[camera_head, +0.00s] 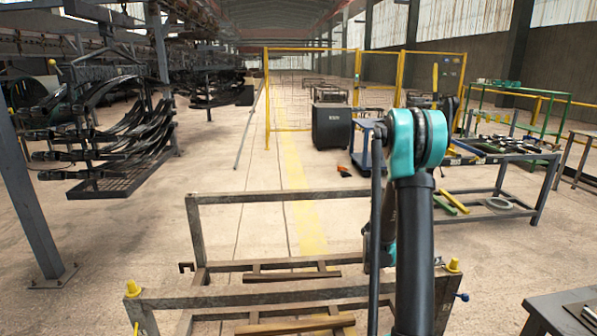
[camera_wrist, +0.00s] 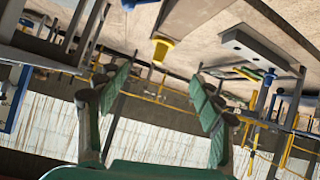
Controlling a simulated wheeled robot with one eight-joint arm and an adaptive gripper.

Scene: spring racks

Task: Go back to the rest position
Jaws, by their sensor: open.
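My gripper (camera_wrist: 160,82) shows in the wrist view with its two green-padded fingers well apart. Nothing is between the fingers, so it is open and empty. In the wrist view the hall appears upside down and tilted. In the head view my dark arm with a teal joint rises right of the middle. My gripper cannot be made out there.
A low metal frame rack (camera_head: 275,196) stands directly in front. Leaf springs (camera_head: 110,130) hang on a rack at left. A workbench (camera_head: 520,160) with parts stands at right. A dark cabinet (camera_head: 331,127) and yellow fencing (camera_head: 267,90) are behind. The floor at centre-left is clear.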

